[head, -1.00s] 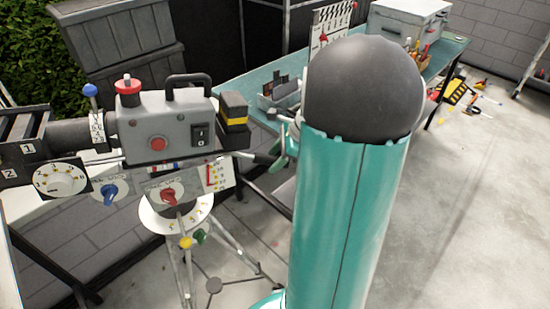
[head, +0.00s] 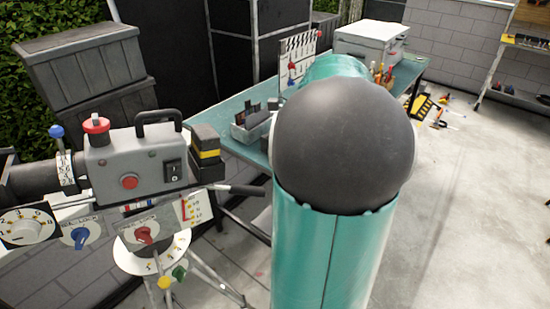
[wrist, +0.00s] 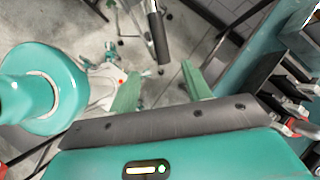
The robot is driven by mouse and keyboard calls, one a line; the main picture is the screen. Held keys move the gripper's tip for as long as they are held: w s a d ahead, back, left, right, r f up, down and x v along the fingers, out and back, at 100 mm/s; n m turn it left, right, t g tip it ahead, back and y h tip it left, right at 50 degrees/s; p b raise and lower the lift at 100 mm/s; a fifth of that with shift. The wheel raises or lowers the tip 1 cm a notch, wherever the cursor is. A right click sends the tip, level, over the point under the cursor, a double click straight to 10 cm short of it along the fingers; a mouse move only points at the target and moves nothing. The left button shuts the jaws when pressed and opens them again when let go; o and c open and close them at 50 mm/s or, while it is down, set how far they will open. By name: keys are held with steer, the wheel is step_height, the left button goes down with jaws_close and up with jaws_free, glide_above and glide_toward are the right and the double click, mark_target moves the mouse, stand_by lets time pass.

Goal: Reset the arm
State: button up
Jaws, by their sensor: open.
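My gripper (wrist: 163,85) shows in the wrist view with its two green fingers apart and nothing between them. Beyond the fingers are a dark handle bar (wrist: 158,35) and the concrete floor. In the head view my own teal arm with its dark round joint fills the middle and hides the gripper.
A grey camera (head: 135,165) with red and blue knobs stands on a tripod at the left. A teal table (head: 235,105) behind it holds a tray (head: 250,128), a clapperboard (head: 300,52) and a white case (head: 370,40). The floor (head: 470,200) at the right is mostly clear.

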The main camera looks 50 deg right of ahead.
stand_by(0.3)
steer(key=s+a+r+n+h, duration=0.1)
steer(key=s+a+n+h, duration=0.1)
steer(key=a+n, duration=1.1)
steer(key=s+a+r+n+h, duration=0.1)
steer(key=s+a+n+h, duration=0.1)
steer(key=a+n, duration=1.1)
steer(key=shift+s+a+r+t, duration=0.2)
steer(key=shift+s+a+t, duration=0.25)
steer(key=shift+a, duration=2.6)
steer(key=shift+c, duration=0.2)
